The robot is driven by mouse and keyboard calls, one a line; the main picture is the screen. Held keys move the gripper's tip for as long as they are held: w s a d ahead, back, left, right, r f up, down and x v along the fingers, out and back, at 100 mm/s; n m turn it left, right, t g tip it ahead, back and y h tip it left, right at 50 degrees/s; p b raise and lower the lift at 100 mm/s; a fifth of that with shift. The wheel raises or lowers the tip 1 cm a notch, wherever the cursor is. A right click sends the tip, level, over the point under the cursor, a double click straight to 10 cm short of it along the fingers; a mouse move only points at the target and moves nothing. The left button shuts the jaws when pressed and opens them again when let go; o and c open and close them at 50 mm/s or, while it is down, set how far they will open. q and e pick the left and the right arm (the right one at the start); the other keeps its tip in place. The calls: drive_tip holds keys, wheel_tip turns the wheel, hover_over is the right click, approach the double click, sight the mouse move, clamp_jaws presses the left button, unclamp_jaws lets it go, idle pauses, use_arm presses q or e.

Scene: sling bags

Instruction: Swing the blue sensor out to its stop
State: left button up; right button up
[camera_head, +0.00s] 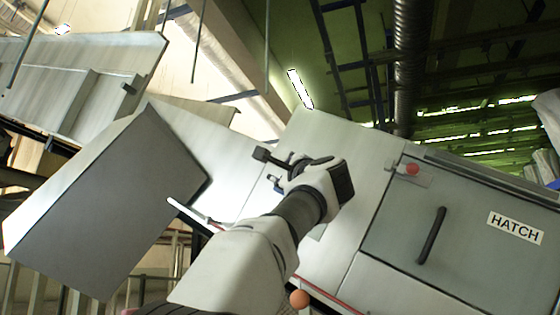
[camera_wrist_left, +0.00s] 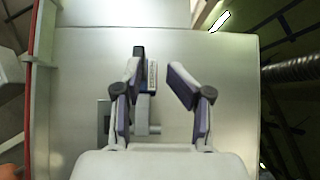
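A small dark block on a short arm (camera_head: 261,154), likely the sensor, stands out from a pale machine panel in the head view. It looks almost black there. In the left wrist view a dark, slightly bluish upright part with a small label (camera_wrist_left: 153,76) shows just right of the left-hand finger. A grey bracket (camera_wrist_left: 147,128) sits below it. My left gripper (camera_head: 287,172) is at the panel, close to this part. In the left wrist view its fingers (camera_wrist_left: 154,72) are apart, with a clear gap towards the right-hand finger. Contact cannot be told. My right gripper is not in view.
Right of my left arm is a grey hatch (camera_head: 475,255) with a black handle (camera_head: 432,235) and a red button (camera_head: 412,169) above. A large grey box-shaped panel (camera_head: 105,205) juts out at left. An orange ball (camera_head: 299,298) shows below my forearm.

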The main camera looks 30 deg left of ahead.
use_arm(q)
drive_tip(key=shift+g, duration=0.3)
drive_tip(key=w+a, duration=0.1)
drive_tip(key=a, duration=0.1)
drive_tip(key=a+f, duration=0.1)
drive_tip(key=w+a, duration=0.1)
drive_tip(key=a, duration=0.1)
drive_tip(key=shift+w+a+f, duration=0.15)
drive_tip(key=shift+w+a, duration=0.15)
drive_tip(key=shift+a, duration=0.05)
drive_tip(key=shift+d, duration=0.25)
drive_tip(key=c, duration=0.5)
drive_tip(key=shift+s+d+r, duration=0.2)
drive_tip(key=shift+d+r, duration=0.05)
drive_tip(key=shift+d, duration=0.25)
clamp_jaws()
drive_tip(key=shift+s+d+r, duration=0.15)
drive_tip(key=shift+s+d, duration=0.1)
drive_tip(key=shift+a, duration=0.3)
drive_tip(key=shift+d, duration=0.1)
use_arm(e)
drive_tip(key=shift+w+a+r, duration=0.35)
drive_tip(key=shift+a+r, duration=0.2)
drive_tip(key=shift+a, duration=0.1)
